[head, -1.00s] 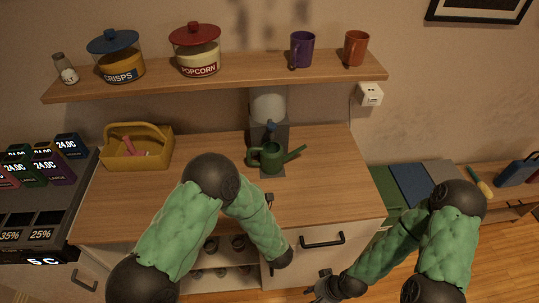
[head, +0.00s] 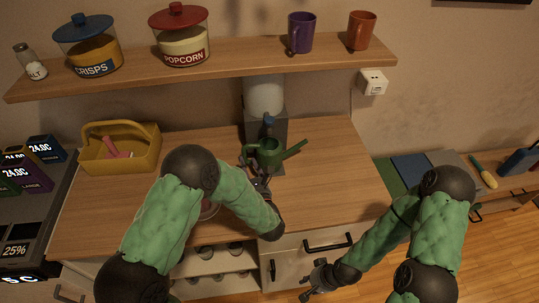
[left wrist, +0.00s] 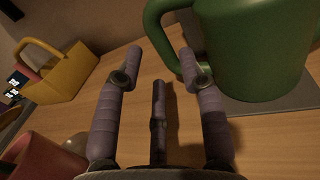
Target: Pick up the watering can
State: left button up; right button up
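The green watering can (head: 270,153) stands upright on a grey base on the wooden counter, its spout pointing right and its handle on the left. In the left wrist view the can (left wrist: 250,50) fills the upper right, with its handle (left wrist: 158,28) just beyond my fingers. My left gripper (head: 256,180) is just in front of the can, partly hidden by my arm in the head view. In the left wrist view its fingers (left wrist: 160,68) are spread with nothing between them. My right gripper (head: 312,283) hangs low in front of the drawer; its fingers are too small to read.
A yellow basket (head: 120,155) stands at the counter's left. A dispenser (head: 265,100) rises behind the can. The shelf (head: 220,68) above holds jars and mugs. The counter right of the can (head: 335,185) is clear.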

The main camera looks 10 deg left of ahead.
aim_at(244, 157)
pick_arm(q)
jog(key=shift+b+x, duration=0.6)
jog(key=shift+x, duration=2.05)
grip_shut()
